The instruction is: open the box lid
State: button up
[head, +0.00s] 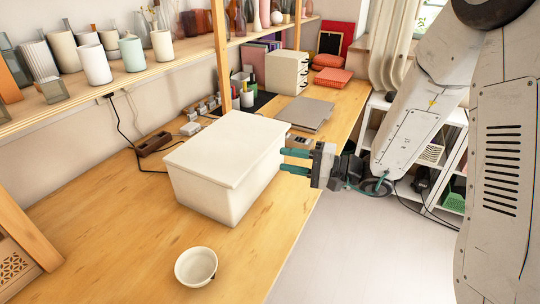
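A white box (212,193) with a flat white lid (230,146) stands on the wooden table. The lid lies flat on the box and looks closed. My gripper (288,161) is at the right side of the box, level with its upper part. Its two teal fingers are spread apart, one above the other, and point left toward the box. I see nothing between them. I cannot tell whether the fingertips touch the lid edge or the box wall.
A small white bowl (196,266) stands in front of the box. A grey laptop-like slab (305,113) and small drawers (287,72) are behind it. A shelf with vases (161,45) overhangs the left side. The front tabletop is mostly clear.

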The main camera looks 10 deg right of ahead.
aim_at(265, 154)
jog(key=w+a+f+t, duration=0.1)
jog(key=w, duration=0.1)
jog(key=w+a+f+m, duration=0.1)
jog(key=w+a, duration=0.1)
jog(key=w+a+f+t+h, duration=0.1)
jog(key=w, duration=0.2)
jog(key=shift+w+a+f+m+t, duration=0.1)
jog(key=shift+a+m+t, duration=0.2)
grip_shut()
